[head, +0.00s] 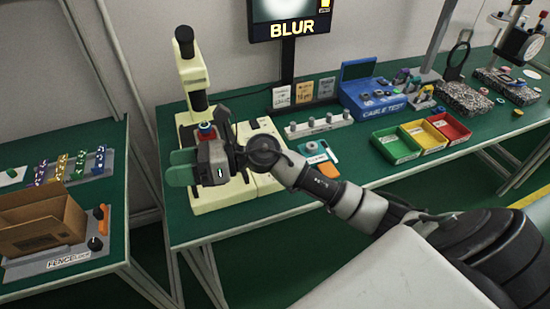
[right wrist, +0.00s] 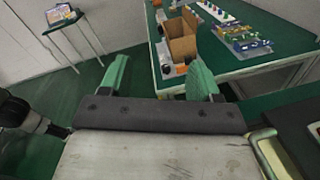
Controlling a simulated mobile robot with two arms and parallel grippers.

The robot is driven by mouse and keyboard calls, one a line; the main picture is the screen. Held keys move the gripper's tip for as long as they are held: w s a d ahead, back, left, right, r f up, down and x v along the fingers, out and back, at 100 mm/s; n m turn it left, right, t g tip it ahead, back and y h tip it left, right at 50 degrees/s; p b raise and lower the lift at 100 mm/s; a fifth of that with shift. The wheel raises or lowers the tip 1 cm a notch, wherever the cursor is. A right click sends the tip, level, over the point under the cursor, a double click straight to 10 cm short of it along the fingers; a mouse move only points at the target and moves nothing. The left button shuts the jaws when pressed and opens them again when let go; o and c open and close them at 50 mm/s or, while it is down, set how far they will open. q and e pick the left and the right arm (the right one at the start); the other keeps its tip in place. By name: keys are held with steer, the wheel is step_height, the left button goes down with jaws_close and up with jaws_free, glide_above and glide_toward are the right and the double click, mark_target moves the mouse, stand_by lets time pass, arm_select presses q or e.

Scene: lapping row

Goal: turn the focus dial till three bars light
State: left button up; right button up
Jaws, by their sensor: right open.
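A cream microscope (head: 193,70) with a black eyepiece and tube stands on the green bench at the left of the head view. A monitor (head: 291,29) behind it reads "BLUR"; its top is cut off, and I cannot count lit bars. My right gripper (head: 181,166) is in front of the microscope, its green fingers pointing left. The fingers also show spread apart in the right wrist view (right wrist: 158,76), with nothing between them. I cannot make out the focus dial; the gripper and wrist hide part of the microscope. My left gripper is not in view.
A white strip with knobs (head: 319,125), a blue cable-test box (head: 374,98) and green, yellow and red bins (head: 396,147) stand right of the microscope. A second table at the left holds a cardboard box (head: 41,222). A floor gap separates the tables.

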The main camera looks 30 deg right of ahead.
steer(key=w+d+f+n+g+h, duration=0.1)
steer(key=d+n+g+h, duration=0.1)
steer(key=d+n+h, duration=0.1)
steer(key=w+d+f+n+g+h, duration=0.1)
steer(key=d+f+n+h, duration=0.1)
steer(key=d+h, duration=0.3)
steer(key=d+f+n+g+h, duration=0.2)
steer(key=d+n+h, duration=0.2)
steer(key=d, duration=0.3)
steer(key=shift+w+f+g, duration=0.15)
steer(key=shift+w+g, duration=0.15)
steer(key=shift+w, duration=0.1)
steer(key=d+r+g+h, duration=0.1)
steer(key=d+r+h, duration=0.1)
steer(key=d+h, duration=0.5)
steer(key=f, duration=0.3)
steer(key=d+f+y, duration=0.1)
steer(key=f, duration=0.3)
steer(key=f+y, duration=0.1)
steer(key=f, duration=0.2)
steer(key=shift+s+d+f, duration=0.15)
steer(key=shift+d+f, duration=0.05)
steer(key=shift+d, duration=0.2)
steer(key=shift+c, duration=0.3)
steer(key=c, duration=0.9)
steer(key=shift+o, duration=0.2)
